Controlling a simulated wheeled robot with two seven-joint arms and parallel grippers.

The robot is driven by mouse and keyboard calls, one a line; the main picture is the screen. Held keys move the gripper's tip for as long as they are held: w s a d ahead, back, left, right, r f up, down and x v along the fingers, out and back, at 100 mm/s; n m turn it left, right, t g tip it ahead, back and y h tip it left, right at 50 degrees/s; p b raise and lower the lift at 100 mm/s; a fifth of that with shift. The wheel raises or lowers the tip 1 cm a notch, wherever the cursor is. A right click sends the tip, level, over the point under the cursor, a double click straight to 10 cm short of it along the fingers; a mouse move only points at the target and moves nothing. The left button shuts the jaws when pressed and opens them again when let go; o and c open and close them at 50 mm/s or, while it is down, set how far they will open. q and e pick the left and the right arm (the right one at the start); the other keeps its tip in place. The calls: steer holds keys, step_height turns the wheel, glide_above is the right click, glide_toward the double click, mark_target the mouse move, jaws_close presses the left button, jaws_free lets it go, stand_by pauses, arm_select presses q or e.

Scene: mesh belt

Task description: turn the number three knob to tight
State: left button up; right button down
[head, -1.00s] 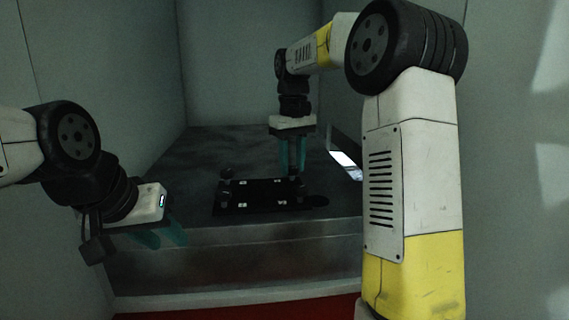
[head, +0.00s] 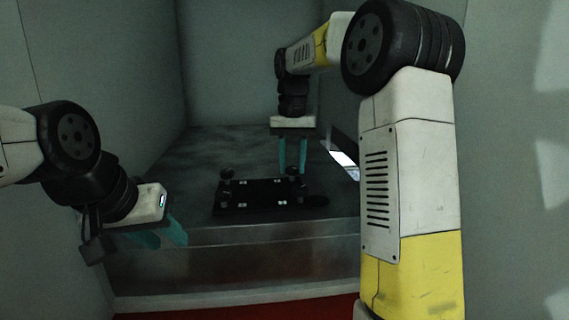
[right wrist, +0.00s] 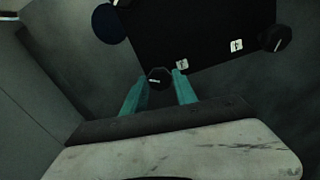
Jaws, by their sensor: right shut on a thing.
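A black plate (head: 262,202) lies on the grey surface, with dark round knobs near its corners and small white labels. The label numbers are too small to read, so I cannot tell which knob is number three. My right gripper (head: 292,172) points straight down at the plate's right side. In the right wrist view, its teal fingers are on either side of a black knob (right wrist: 159,78) with a pale mark on top, and they are shut on it. Another knob (right wrist: 276,38) stands at a different corner. My left gripper (head: 165,236) hangs empty at the left; its finger gap is unclear.
A dark blue disc (right wrist: 108,24) lies beside the plate in the right wrist view. Grey walls enclose the bench (head: 190,160) at the back and sides. A bright slanted panel (head: 343,163) is right of my right gripper. Bare surface lies left of the plate.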

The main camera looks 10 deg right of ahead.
mark_target(292, 168)
stand_by(0.3)
steer(key=c, duration=1)
jaws_free()
steer(key=shift+o, duration=0.2)
step_height(292, 168, up, 7)
steer(key=shift+r, duration=0.45)
